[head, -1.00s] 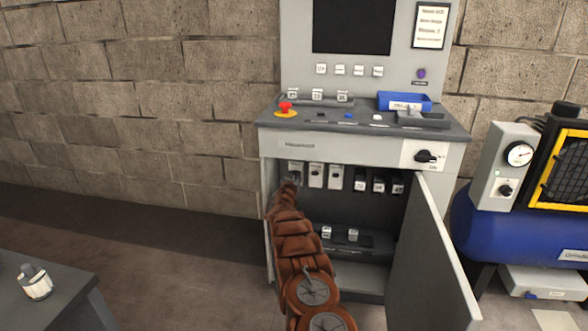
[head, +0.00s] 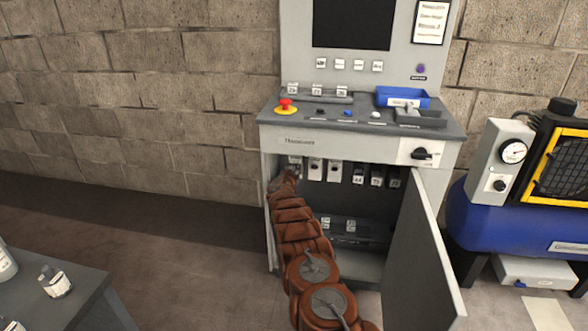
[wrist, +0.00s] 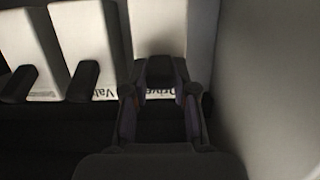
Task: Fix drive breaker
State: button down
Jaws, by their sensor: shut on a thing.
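An open cabinet (head: 305,205) under the console holds a row of white breakers along its top. My gripper (head: 285,178) is at the leftmost breaker (head: 295,162) in the head view, where it is small and its fingers are hard to make out. In the wrist view my gripper (wrist: 160,98) is shut on the black lever (wrist: 160,70) of the end breaker (wrist: 158,28), the one nearest the cabinet wall. A label there is partly hidden by the fingers and seems to read "Drive". Two neighbouring breakers with black levers (wrist: 82,80) show beside it.
The cabinet door (head: 430,235) stands open at the right. The cabinet side wall (wrist: 270,80) is close beside my gripper. A red emergency button (head: 286,105) and a blue tray (head: 402,97) are on the console top. A blue compressor (head: 480,225) stands right.

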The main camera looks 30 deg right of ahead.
jog(key=c, duration=0.9)
grip_release()
jog(key=shift+s+a+r, duration=0.1)
jog(key=shift+s, duration=0.05)
jog(key=shift+v, duration=5.8)
